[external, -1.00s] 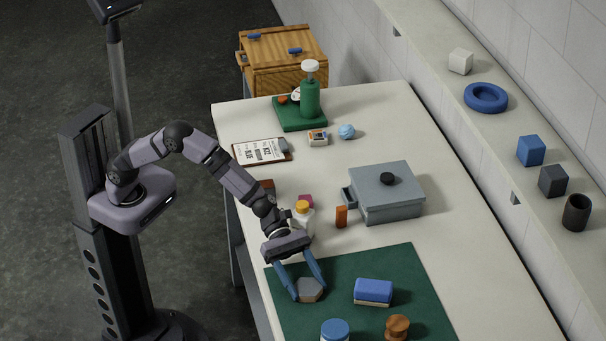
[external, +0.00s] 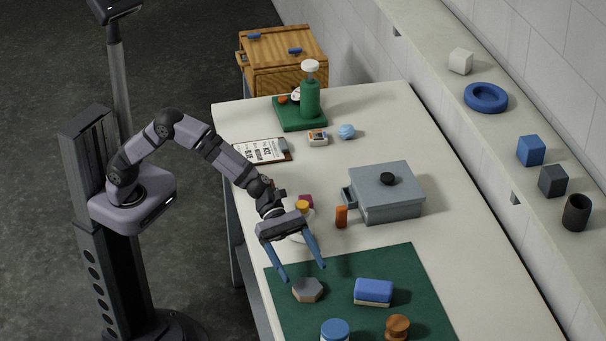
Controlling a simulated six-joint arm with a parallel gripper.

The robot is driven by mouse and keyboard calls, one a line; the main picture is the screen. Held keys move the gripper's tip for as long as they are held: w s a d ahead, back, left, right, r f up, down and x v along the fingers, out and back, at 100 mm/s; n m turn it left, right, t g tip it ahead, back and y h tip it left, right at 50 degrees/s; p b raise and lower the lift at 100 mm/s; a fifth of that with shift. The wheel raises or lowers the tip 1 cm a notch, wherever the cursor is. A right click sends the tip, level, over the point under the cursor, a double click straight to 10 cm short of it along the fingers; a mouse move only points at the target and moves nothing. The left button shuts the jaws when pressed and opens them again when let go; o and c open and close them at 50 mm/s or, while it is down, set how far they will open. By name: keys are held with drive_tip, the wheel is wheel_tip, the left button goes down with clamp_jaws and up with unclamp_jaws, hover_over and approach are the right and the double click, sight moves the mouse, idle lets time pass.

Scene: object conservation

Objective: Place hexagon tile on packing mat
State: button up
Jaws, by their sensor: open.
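The hexagon tile (external: 307,289), grey on top with a brown side, lies flat on the dark green packing mat (external: 395,268), near its left edge. My gripper (external: 304,273) is open, with its two blue fingers spread above and just behind the tile. The fingers appear clear of the tile and hold nothing.
On the mat are a blue and white block (external: 373,292), a blue-lidded jar (external: 335,331) and a wooden knob-shaped piece (external: 397,327). A yellow-capped bottle (external: 302,207) is partly hidden behind my gripper.

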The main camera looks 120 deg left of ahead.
drive_tip(key=shift+r, duration=1.85)
drive_tip(key=s+a+r+n+t+y+p, duration=0.1)
drive_tip(key=s+a+r+n+y+p, duration=0.3)
drive_tip(key=n, duration=0.9)
drive_tip(key=s+a+f+n+g+y+p, duration=0.3)
drive_tip(key=s+a+n, duration=0.4)
drive_tip(key=n, duration=0.6)
drive_tip(key=s+d+f+n+g, duration=0.2)
drive_tip(key=s+n, duration=0.3)
drive_tip(key=s, duration=0.6)
drive_tip(key=s+d+f+n+g+p, duration=0.1)
drive_tip(key=s+f+n+g, duration=0.3)
drive_tip(key=s, duration=0.7)
drive_tip(key=s+d+f+n+g+p, duration=0.1)
drive_tip(key=s+d+f+n+g, duration=0.2)
drive_tip(key=s+n, duration=0.4)
drive_tip(key=s+d, duration=0.1)
drive_tip(key=s, duration=0.3)
drive_tip(key=shift+s+g, duration=0.35)
drive_tip(key=shift+g, duration=0.05)
